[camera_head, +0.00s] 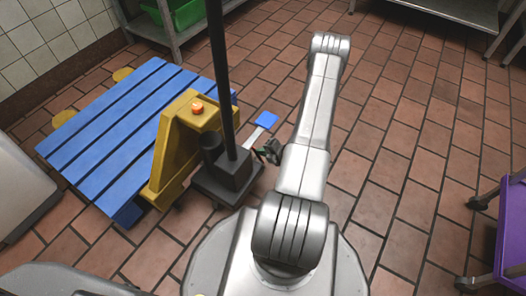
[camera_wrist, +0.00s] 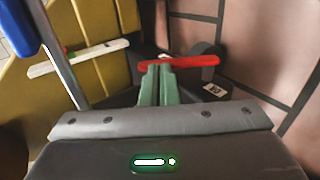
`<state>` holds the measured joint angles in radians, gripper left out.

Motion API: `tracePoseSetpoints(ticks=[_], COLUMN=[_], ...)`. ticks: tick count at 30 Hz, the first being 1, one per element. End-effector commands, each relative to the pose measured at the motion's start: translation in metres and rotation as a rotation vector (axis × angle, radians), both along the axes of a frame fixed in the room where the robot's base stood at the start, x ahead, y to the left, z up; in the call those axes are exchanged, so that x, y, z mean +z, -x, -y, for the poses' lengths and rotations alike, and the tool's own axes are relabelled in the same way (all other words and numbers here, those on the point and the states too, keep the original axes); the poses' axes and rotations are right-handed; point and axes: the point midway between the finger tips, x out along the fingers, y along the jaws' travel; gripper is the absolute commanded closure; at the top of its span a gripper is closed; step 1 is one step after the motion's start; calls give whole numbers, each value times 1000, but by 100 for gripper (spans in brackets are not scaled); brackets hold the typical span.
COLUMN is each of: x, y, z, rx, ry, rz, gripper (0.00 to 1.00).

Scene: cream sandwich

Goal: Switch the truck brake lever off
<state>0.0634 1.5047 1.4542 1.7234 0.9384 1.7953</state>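The yellow pallet truck (camera_head: 172,150) stands at the left with a dark upright pole and an orange button on top. In the wrist view a red lever (camera_wrist: 190,62) lies crosswise low on the truck, right at my fingertips; I cannot tell whether they touch it. My gripper (camera_wrist: 160,68) has its green fingers together, pointing at this lever, with nothing visible between them. In the head view my gripper (camera_head: 268,152) is low beside the truck's dark base, partly hidden by my arm. Which lever is the brake is not marked.
A metal bar with a blue pad (camera_head: 267,119) sticks out near my gripper and also shows at the wrist view's left (camera_wrist: 62,60). A white bar (camera_wrist: 78,58) is beside it. A blue pallet (camera_head: 105,130) lies left. A purple cart (camera_head: 510,225) stands right; tiled floor between is clear.

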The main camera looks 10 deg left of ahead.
Motion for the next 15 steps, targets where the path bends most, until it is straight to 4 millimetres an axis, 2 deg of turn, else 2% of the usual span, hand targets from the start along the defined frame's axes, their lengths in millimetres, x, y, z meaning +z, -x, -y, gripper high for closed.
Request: tracePoseSetpoints(ticks=[1, 9, 15], x=[6, 3, 0], y=[-1, -4, -6], z=[-3, -10, -16], rx=[6, 0, -1], ry=[32, 191, 197], rz=[-10, -63, -65], gripper=[100, 100, 100])
